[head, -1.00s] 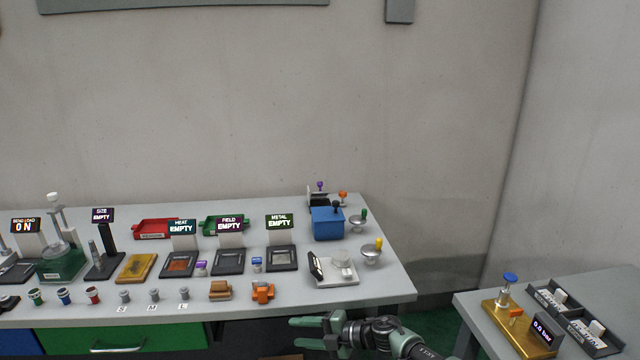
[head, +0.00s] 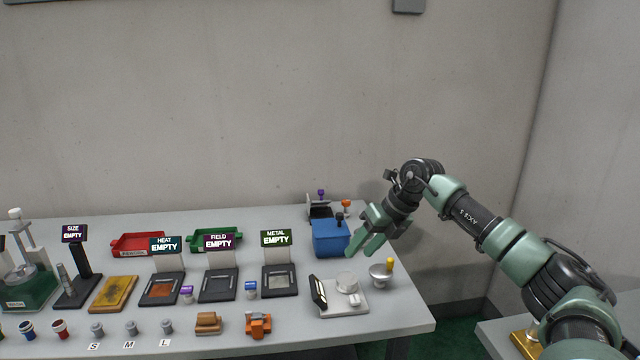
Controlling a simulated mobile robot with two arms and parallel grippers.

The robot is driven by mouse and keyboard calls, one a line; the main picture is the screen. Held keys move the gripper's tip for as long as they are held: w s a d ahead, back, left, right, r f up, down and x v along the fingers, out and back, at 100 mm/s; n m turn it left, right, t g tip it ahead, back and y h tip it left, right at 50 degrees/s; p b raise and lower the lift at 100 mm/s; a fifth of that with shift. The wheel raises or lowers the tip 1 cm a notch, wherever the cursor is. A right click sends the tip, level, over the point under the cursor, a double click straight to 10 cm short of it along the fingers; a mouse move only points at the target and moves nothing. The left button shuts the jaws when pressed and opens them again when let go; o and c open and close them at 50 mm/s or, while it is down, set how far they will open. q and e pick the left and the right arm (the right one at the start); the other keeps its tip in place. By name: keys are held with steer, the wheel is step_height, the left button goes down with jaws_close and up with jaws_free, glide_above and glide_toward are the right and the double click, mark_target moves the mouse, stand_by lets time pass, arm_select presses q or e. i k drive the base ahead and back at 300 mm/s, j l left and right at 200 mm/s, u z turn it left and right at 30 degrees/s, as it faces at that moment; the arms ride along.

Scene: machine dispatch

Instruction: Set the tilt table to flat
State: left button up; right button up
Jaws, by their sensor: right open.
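No part is labelled as the tilt table, and I cannot tell for certain which one it is. A round silver dish on a stem (head: 380,278) with an upright yellow knob stands near the right end of the bench in the head view. A blue box (head: 329,240) with a black knob on top stands behind it to the left. My right gripper (head: 362,249) is open and empty, with its fingers pointing down and left. In the picture it lies just right of the blue box and above the silver dish. The second dish with a green knob is hidden behind it. My left gripper is not in view.
A white base with a round pan (head: 347,283) and a dark upright panel stands left of the dish. Heat (head: 161,290), field (head: 218,285) and metal (head: 280,281) stations read EMPTY. An orange clamp-like part (head: 258,325) sits in front. The bench's right front corner is clear.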

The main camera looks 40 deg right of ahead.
mark_target(321, 193)
steer(key=i+l, duration=0.55)
steer(key=i, duration=0.15)
steer(key=i+l, duration=0.55)
steer(key=i, duration=0.1)
